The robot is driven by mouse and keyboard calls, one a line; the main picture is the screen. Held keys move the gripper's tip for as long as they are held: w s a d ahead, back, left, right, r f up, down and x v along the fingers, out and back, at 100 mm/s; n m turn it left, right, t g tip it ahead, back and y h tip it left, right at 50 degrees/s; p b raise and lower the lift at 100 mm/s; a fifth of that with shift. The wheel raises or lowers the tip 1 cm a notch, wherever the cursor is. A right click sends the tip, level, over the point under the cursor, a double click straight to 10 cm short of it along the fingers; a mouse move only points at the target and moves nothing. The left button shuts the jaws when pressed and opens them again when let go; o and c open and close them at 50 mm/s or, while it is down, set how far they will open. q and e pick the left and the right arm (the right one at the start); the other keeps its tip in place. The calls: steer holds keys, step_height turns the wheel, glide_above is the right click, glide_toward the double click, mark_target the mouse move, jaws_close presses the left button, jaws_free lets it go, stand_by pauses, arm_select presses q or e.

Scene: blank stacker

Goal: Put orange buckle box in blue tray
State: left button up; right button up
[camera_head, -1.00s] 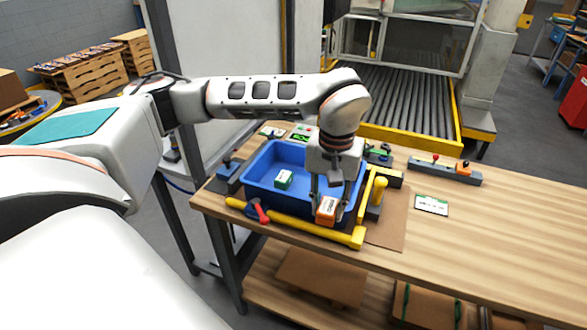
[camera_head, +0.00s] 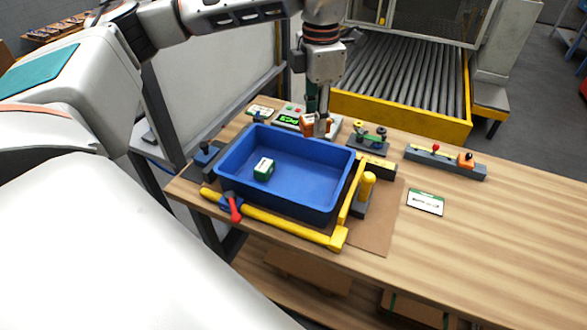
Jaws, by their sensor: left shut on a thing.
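The blue tray (camera_head: 305,178) sits on the wooden workbench, open at the top. A small green and white box (camera_head: 264,170) lies inside it, towards the left. My left gripper (camera_head: 317,122) points down at the far rim of the tray in the picture. It is shut on the orange buckle box (camera_head: 308,126), which shows partly between the fingers. I cannot tell whether the box is above the rim or just behind it. My right gripper is not in view.
A yellow frame with a red-handled clamp (camera_head: 233,205) runs along the tray's front. A yellow upright handle (camera_head: 366,186) stands at its right. A display unit (camera_head: 289,121) and a green-knobbed fixture (camera_head: 369,139) stand behind. The bench (camera_head: 490,230) is clear at right.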

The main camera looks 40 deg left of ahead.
mark_target(311, 189)
arm_select(q)
steer(key=shift+w+a+n, duration=0.1)
steer(key=shift+w+n, duration=0.05)
steer(key=shift+n, duration=0.15)
step_height(311, 189, down, 20)
steer(key=shift+r+b, duration=0.2)
steer(key=shift+b, duration=0.25)
steer(key=shift+f, duration=0.1)
steer(key=o, duration=1.2)
steer(key=shift+f, duration=0.1)
step_height(311, 189, up, 12)
steer(key=shift+r, duration=0.2)
